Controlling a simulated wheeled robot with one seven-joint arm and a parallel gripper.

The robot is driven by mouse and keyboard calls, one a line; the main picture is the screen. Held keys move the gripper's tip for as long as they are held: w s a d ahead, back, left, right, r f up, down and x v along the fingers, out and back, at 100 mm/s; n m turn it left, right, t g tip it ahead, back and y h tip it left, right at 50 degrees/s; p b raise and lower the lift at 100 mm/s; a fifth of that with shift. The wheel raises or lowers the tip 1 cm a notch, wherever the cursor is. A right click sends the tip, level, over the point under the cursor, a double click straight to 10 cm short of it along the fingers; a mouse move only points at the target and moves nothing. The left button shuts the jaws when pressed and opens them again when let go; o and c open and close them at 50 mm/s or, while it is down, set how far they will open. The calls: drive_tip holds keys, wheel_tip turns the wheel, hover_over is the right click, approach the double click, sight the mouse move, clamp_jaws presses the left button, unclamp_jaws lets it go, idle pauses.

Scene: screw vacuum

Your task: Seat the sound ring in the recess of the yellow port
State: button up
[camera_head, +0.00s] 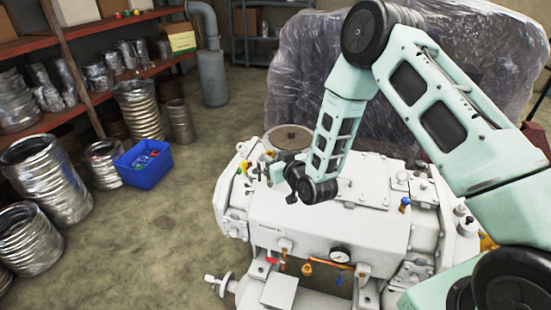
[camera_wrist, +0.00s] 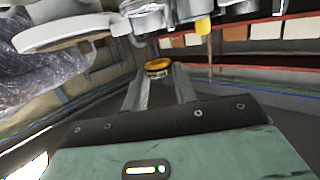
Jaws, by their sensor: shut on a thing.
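My gripper (camera_wrist: 158,72) is shut on a small orange-yellow ring with a dark band, which I take as the sound ring (camera_wrist: 158,66). It sits between the two fingertips in the wrist view. In the head view my gripper (camera_head: 268,168) is at the left end of the white vacuum pump (camera_head: 330,225), largely hidden by my wrist, and the ring cannot be made out. A small yellow fitting (camera_head: 245,167) shows on the pump's left end. In the wrist view a yellow fitting (camera_wrist: 203,26) hangs up and right of the ring, apart from it. Its recess cannot be seen.
A round grey-topped flange (camera_head: 288,138) stands behind my gripper. A gauge (camera_head: 340,256) is on the pump's front. A blue bin (camera_head: 145,163) and metal hoses (camera_head: 47,180) are on the floor at left. Plastic-wrapped equipment (camera_head: 315,65) stands behind the pump. Open floor lies left of it.

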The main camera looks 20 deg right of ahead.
drive_tip(key=shift+f+b, duration=0.2)
drive_tip(key=shift+b, duration=0.3)
drive_tip(key=shift+f+b, duration=2.15)
drive_tip(key=shift+b, duration=0.25)
drive_tip(key=shift+f+b, duration=0.2)
drive_tip(key=shift+b, duration=0.45)
drive_tip(key=o, duration=1.1)
drive_tip(key=shift+r, duration=0.1)
drive_tip(key=shift+r+p, duration=1.35)
drive_tip(key=shift+r, duration=1.6)
